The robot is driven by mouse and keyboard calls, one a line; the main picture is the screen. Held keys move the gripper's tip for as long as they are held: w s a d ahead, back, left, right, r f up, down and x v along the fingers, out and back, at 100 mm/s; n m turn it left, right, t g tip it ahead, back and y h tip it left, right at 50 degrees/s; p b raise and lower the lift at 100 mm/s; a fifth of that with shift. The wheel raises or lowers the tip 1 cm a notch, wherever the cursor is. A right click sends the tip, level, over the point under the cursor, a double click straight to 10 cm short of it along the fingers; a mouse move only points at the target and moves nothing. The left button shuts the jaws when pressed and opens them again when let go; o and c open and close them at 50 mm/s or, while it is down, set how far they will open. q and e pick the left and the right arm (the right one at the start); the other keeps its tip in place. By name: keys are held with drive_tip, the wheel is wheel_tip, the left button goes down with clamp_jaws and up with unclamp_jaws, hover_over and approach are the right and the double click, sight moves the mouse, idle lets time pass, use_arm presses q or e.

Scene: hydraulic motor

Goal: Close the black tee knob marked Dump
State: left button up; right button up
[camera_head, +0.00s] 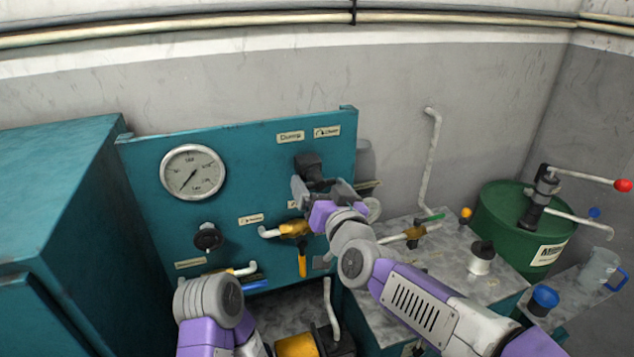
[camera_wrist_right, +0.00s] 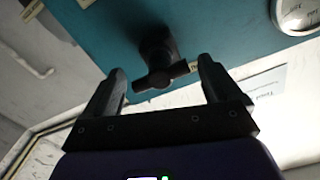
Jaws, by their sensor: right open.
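The black tee knob (camera_head: 309,165) sits on the teal panel below the label that appears to read Dump (camera_head: 290,137). My right gripper (camera_head: 322,189) is open in front of the knob and hides its lower part. In the right wrist view the tee knob (camera_wrist_right: 157,72) shows between the two open fingers of the right gripper (camera_wrist_right: 160,68). Its crossbar lies slantwise, its right end close to the right finger. I cannot tell whether they touch. My left gripper is out of view; only part of my left arm shows at the bottom.
A pressure gauge (camera_head: 193,172) and another black knob (camera_head: 208,237) are on the panel's left. A yellow-handled valve (camera_head: 296,229) is below the tee knob. A green drum (camera_head: 520,222) with a red-tipped lever stands at right. A teal cabinet (camera_head: 60,210) fills the left.

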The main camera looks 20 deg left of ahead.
sight(321, 187)
drive_tip(key=shift+v, duration=2.35)
drive_tip(key=w+d+f+m+g+h, duration=0.15)
drive_tip(key=d+f, duration=0.25)
drive_tip(key=f, duration=0.8)
drive_tip(key=d+f+g+h, duration=0.2)
drive_tip(key=d+f+g, duration=0.15)
drive_tip(key=f, duration=0.85)
drive_tip(key=w+d+f+m+g+h, duration=0.15)
drive_tip(key=d+f, duration=0.25)
drive_tip(key=f, duration=0.7)
drive_tip(key=s+d+f+g, duration=0.1)
drive_tip(key=s+d+f, duration=0.15)
drive_tip(key=f, duration=0.25)
drive_tip(key=s+d+f+m+g+h, duration=0.1)
drive_tip(key=s+d+f, duration=0.1)
drive_tip(key=s+f, duration=0.25)
drive_tip(key=s+d+f+g, duration=0.2)
drive_tip(key=s+f, duration=0.1)
drive_tip(key=f, duration=0.3)
drive_tip(key=s+d+f+m+g, duration=0.1)
drive_tip(key=s+f+g, duration=0.1)
drive_tip(key=s+f, duration=0.2)
drive_tip(key=s+d+f+m+g, duration=0.1)
drive_tip(key=s+f, duration=0.3)
drive_tip(key=s, duration=0.7)
drive_tip(key=shift+d+f+g, duration=0.3)
drive_tip(key=shift+d+g, duration=0.25)
drive_tip(key=shift+d, duration=0.05)
drive_tip(key=shift+s, duration=0.1)
drive_tip(key=shift+c, duration=0.4)
